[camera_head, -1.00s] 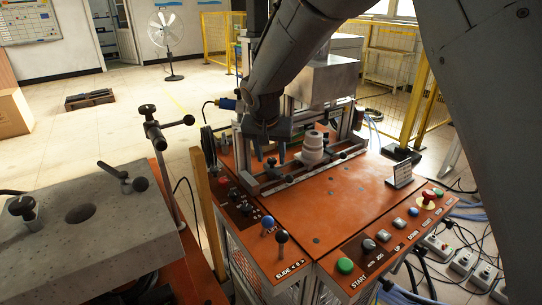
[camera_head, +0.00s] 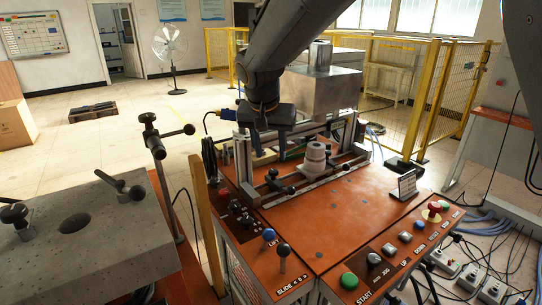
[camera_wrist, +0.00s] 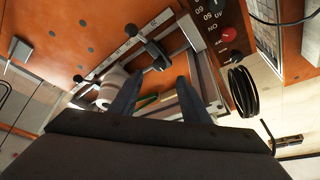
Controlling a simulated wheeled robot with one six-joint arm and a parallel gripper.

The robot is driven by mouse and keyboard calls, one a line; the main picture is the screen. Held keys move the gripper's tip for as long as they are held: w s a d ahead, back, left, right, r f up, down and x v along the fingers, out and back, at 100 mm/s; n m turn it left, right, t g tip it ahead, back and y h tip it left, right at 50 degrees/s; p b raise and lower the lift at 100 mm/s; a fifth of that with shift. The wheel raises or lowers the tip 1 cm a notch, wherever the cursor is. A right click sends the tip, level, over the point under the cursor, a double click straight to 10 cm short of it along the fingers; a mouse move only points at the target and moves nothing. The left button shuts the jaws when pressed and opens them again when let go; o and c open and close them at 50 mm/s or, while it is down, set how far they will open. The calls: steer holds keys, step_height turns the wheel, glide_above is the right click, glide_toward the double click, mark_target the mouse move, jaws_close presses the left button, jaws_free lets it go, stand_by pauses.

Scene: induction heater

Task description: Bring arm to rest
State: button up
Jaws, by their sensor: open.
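My gripper (camera_head: 268,147) hangs from my arm at the upper middle of the head view, above the back left of an orange-topped machine (camera_head: 335,215). Its two fingers are apart, with nothing held between them. In the wrist view the fingertips (camera_wrist: 155,90) point toward the machine's metal rail frame. A white stepped cylinder (camera_head: 315,162) stands upright at the rail, to the right of the fingers; it also shows in the wrist view (camera_wrist: 112,86), partly behind a finger.
A metal box (camera_head: 322,87) stands close behind my gripper. Clamps (camera_head: 272,180) sit on the rail. Front buttons (camera_head: 348,281) and a small sign (camera_head: 406,185) stand nearby. A grey block (camera_head: 60,235) with knobs is at left. Yellow fencing (camera_head: 430,105) closes the back right.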

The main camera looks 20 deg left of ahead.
steer(key=s+d+f, duration=0.2)
steer(key=d, duration=0.6)
steer(key=s+d+f+g, duration=0.1)
steer(key=s+d+f, duration=0.1)
steer(key=d, duration=0.7)
steer(key=s+d+f, duration=0.2)
steer(key=d, duration=0.6)
steer(key=s+d+f+g, duration=0.1)
steer(key=s+d+f, duration=0.2)
steer(key=s+d, duration=0.3)
steer(key=s+d+f+g, duration=0.1)
steer(key=s+d+f, duration=0.2)
steer(key=s+d, duration=0.4)
steer(key=s, duration=0.3)
steer(key=shift+d+f+m+g, duration=0.2)
steer(key=shift+d+m+g, duration=0.1)
steer(key=shift+m+g, duration=0.1)
